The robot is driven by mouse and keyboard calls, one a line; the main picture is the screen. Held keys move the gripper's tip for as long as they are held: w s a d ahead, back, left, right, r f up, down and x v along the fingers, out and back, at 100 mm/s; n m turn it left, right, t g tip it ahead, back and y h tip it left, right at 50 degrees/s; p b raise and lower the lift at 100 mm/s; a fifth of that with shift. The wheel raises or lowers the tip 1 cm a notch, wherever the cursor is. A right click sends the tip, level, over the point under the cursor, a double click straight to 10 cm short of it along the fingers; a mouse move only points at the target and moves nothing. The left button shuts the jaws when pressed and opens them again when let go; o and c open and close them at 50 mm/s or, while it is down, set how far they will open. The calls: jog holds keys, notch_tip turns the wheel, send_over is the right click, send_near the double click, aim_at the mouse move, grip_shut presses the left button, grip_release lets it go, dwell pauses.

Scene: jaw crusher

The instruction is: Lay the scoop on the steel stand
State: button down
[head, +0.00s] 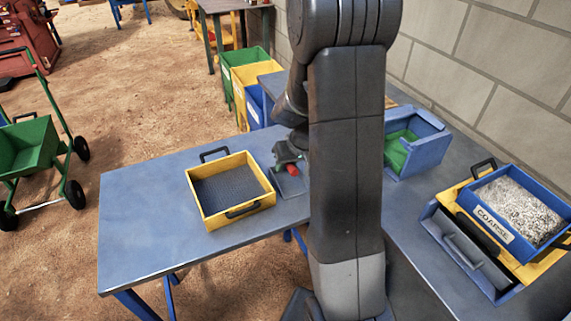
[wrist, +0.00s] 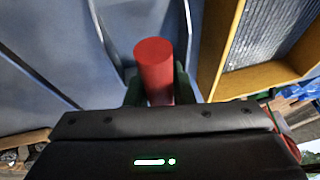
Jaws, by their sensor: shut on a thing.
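The scoop shows mainly as its red handle (head: 292,169), which also shows in the wrist view (wrist: 154,58). My gripper (wrist: 158,88) is shut on the handle, with one dark finger on each side. In the head view my gripper (head: 289,152) is low over the table, just right of the yellow tray. A small grey, square-edged metal piece (head: 290,185) lies directly below the handle; I cannot tell whether it is the steel stand or the scoop's pan. Grey metal edges also flank the handle in the wrist view. Whether the scoop touches anything beneath is hidden.
A yellow mesh-bottomed tray (head: 202,213) stands close left on the blue-grey table (head: 135,215). A blue bin with green inside (head: 428,152) stands right of my arm. A blue COARSE tray of gravel (head: 490,222) is at far right. The table's left end is clear.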

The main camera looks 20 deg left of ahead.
jog(key=shift+f, duration=0.2)
jog(key=c, duration=1.3)
grip_release()
jog(key=shift+r, duration=0.1)
jog(key=shift+o, duration=0.2)
jog(key=shift+d+r, duration=0.1)
jog(key=shift+r, duration=0.3)
jog(key=v, duration=1.1)
jog(key=shift+r, duration=0.2)
